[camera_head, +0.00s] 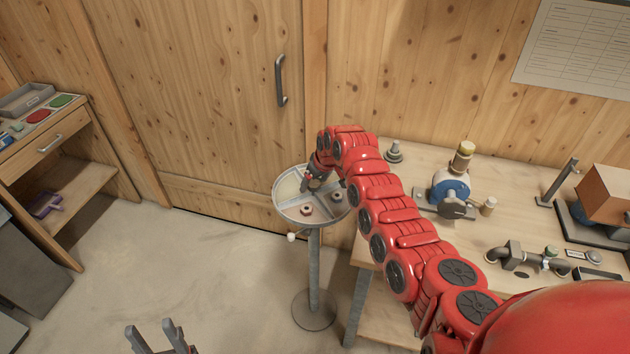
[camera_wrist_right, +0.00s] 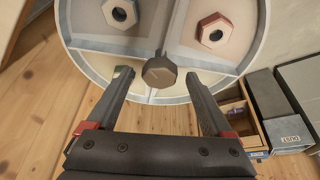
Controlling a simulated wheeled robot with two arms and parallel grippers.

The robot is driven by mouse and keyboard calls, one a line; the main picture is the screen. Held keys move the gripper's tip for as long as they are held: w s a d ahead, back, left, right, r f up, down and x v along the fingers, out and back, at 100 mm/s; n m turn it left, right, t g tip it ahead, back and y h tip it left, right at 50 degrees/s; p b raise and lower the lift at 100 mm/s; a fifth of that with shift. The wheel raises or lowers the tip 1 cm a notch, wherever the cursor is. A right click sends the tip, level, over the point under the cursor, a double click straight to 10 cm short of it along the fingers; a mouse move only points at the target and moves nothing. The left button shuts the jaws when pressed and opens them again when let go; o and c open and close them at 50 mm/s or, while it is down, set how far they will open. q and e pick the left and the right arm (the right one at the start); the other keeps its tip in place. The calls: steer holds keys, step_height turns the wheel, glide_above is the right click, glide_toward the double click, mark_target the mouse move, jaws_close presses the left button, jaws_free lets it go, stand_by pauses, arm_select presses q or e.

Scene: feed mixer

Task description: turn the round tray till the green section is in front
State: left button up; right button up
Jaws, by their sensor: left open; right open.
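The round tray (camera_head: 290,210) stands on a thin post, with pale sections split by grey dividers. In the right wrist view the tray (camera_wrist_right: 92,45) shows a dark hexagonal knob (camera_wrist_right: 160,72) at its centre. One nut (camera_wrist_right: 120,12) and one reddish nut (camera_wrist_right: 214,30) lie in separate sections. My left gripper (camera_head: 155,336) is open and empty, low over the floor.
A workbench (camera_head: 400,165) with a blue pump (camera_head: 450,188) and pipe fittings (camera_head: 520,255) stands right of the tray. A wooden shelf unit (camera_head: 75,180) stands far left. A wooden door (camera_head: 205,90) is behind. The floor (camera_head: 190,270) left of the post is clear.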

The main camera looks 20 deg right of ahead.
steer(key=shift+c, duration=0.2)
jaws_close()
stand_by(0.5)
